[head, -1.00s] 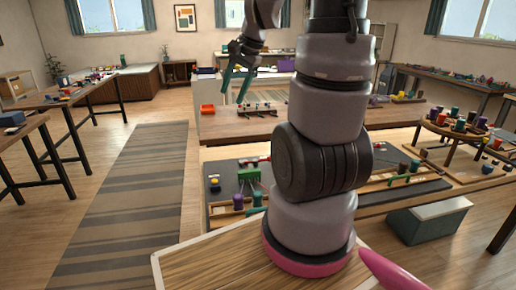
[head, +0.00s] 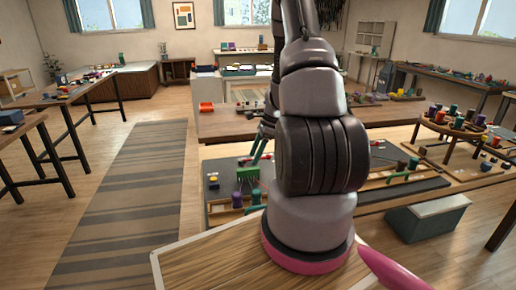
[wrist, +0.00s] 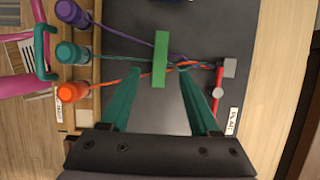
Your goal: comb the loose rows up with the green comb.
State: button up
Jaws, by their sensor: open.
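The green comb (wrist: 160,48) lies across the cords on the dark board (wrist: 120,20), and it also shows in the head view (head: 248,173). Purple, teal (wrist: 108,57) and orange cords run from three spools and draw together under or near the comb. Past it the cords run to a grey post (wrist: 230,68) with a red bar. My gripper (wrist: 160,74) is open, its two teal fingers on either side of the comb's near end. Whether the fingers touch it, I cannot tell. In the head view my arm hides part of my gripper (head: 262,148).
Purple (wrist: 68,9), teal (wrist: 66,52) and orange (wrist: 68,92) spools stand on a wooden rack at the left. A teal hooked handle (wrist: 40,50) is beside them. In the head view, a round stand with several spools (head: 455,120) is at the right.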

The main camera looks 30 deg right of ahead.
aim_at(249, 169)
jog(key=x, duration=0.8)
grip_shut()
